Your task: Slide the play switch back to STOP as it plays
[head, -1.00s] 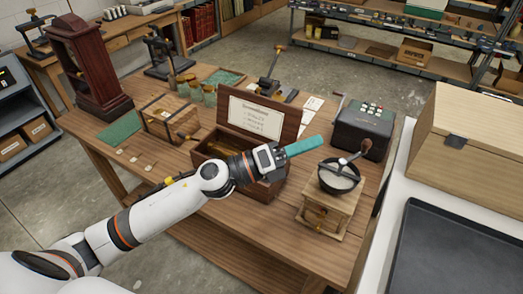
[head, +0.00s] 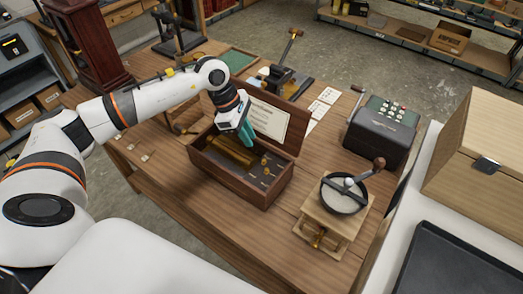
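The music box (head: 236,180) is a dark wooden case standing open on the table, its lid (head: 290,122) raised at the back with a printed card (head: 262,122) inside. A brass cylinder (head: 230,150) lies in its left part. Small brass parts (head: 265,161) sit on the dark plate at the right; I cannot tell which is the play switch, nor read any STOP mark. My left gripper (head: 248,134) points down over the box, in front of the lid. Its teal fingers look shut together and hold nothing visible. Whether the tips touch anything is unclear. My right gripper is out of view.
A wooden hand mill (head: 330,220) with a crank stands right of the box. A dark keyed machine (head: 382,130) is behind it. A press (head: 285,80) and paper cards (head: 322,105) lie behind the lid. A pale wooden chest (head: 480,150) and black tray (head: 455,265) are at right.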

